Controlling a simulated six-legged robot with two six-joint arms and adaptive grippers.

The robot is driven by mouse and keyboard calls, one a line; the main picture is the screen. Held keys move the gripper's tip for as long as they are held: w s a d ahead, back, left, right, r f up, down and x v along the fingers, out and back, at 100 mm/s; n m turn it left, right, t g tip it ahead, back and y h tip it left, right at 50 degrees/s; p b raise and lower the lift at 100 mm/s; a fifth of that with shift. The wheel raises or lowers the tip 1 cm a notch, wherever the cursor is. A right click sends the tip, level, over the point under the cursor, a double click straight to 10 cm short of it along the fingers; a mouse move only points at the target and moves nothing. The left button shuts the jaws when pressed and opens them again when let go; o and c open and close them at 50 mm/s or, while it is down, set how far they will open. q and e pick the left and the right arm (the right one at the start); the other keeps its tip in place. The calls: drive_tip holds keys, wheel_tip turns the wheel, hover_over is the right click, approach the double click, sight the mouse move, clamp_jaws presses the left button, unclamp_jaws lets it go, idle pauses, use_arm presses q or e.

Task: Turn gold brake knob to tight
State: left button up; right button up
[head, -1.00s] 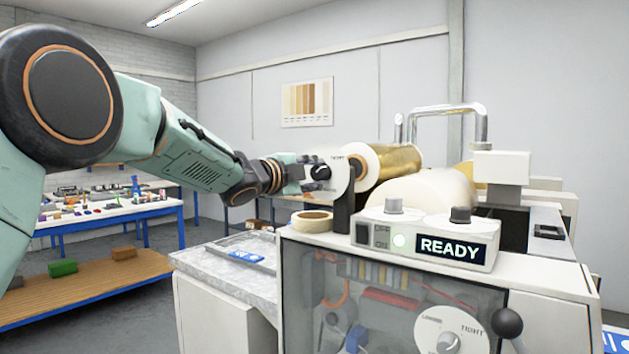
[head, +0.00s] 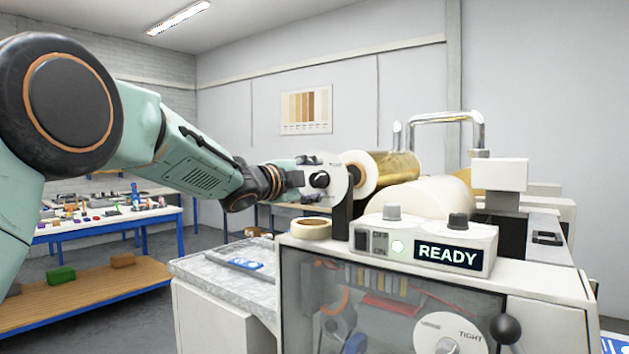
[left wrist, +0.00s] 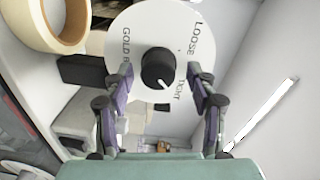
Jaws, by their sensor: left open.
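The gold brake knob (left wrist: 158,68) is a black knob on a round white dial (left wrist: 138,28) marked "GOLD B…", "LOOSE" and "TIGHT". In the left wrist view its white pointer line leans toward the word "TIGHT". In the head view the knob (head: 320,180) sits on the dial at the near end of the gold roll. My left gripper (left wrist: 160,72) is open, its fingers to either side of the knob in the wrist view, with gaps between. It also reaches the dial from the left in the head view (head: 318,178). My right gripper is out of view.
A gold foil roll (head: 388,170) lies behind the dial. A tape ring (head: 311,228) sits below it. A control box reading "READY" (head: 424,240) and a second dial (head: 450,333) with a black ball lever (head: 505,328) are nearer. A workbench (head: 110,217) stands at left.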

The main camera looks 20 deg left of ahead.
use_arm(q)
drive_tip(key=shift+w+a+f, duration=0.1)
drive_tip(key=shift+a+f, duration=0.05)
drive_tip(key=shift+a, duration=0.05)
drive_tip(key=v, duration=1.2)
drive_tip(key=shift+w+d, duration=0.1)
drive_tip(key=shift+d, duration=0.05)
